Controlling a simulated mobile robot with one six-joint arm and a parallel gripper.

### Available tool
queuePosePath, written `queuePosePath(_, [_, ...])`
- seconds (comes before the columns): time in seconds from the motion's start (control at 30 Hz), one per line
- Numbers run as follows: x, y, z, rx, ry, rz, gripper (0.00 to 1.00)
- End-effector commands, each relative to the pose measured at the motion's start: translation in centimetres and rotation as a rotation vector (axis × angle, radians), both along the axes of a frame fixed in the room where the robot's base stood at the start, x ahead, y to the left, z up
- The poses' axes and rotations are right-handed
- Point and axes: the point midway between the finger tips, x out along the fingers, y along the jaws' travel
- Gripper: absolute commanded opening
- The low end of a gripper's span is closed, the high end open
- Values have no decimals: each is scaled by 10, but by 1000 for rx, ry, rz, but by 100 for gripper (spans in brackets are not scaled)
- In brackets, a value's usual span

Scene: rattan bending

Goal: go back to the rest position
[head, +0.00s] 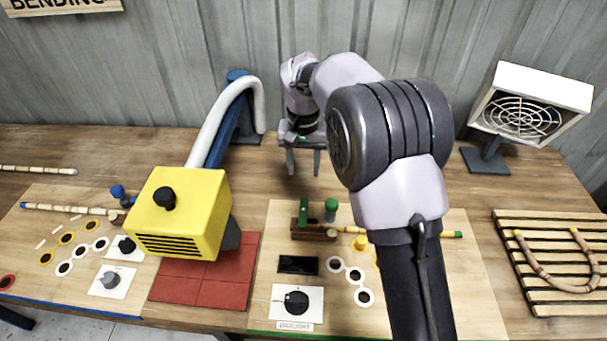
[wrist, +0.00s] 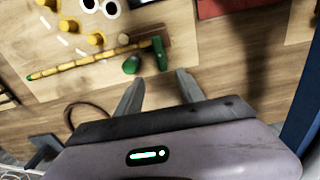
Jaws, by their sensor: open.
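My gripper (head: 303,160) hangs above the back of the wooden bench, behind the right bending board, with its fingers pointing down. In the wrist view its two fingers (wrist: 158,92) are apart with nothing between them. A rattan pole (wrist: 85,62) lies on the right board, one end at a green clamp (wrist: 158,52). In the head view my arm hides the middle of this pole; its green-tipped end (head: 452,234) shows at the right. The green clamp also shows in the head view (head: 303,212), below and apart from my gripper.
A yellow heater box (head: 188,205) with a white hose stands left, over red tiles (head: 195,290). A slatted rack (head: 510,240) with a bent U-shaped rattan piece (head: 545,282) is at right. A fan (head: 520,115) stands behind it. Another pole (head: 65,208) lies on the left board.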

Motion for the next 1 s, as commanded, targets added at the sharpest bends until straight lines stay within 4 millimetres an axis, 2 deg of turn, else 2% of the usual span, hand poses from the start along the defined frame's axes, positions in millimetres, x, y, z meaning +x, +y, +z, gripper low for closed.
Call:
queuePosePath(0.43, [-1,-1,2,3,-3,-3,45])
queuePosePath(0.47, [-4,-4,6,7,-8,-7,45])
queuePosePath(0.57, [-24,-23,40,40,-58,-40,45])
queuePosePath(0.67, [-75,-54,83,95,-141,-98,45])
queuePosePath(0.7, [-101,-67,95,118,-177,-123,45])
queuePosePath(0.77, [-143,-84,106,150,-236,-162,45])
queuePosePath(0.8, [-173,-93,109,170,-275,-188,45])
queuePosePath(0.9, [-238,-110,98,212,-367,-247,45])
queuePosePath(1.0, [-283,-118,77,239,-433,-292,45])
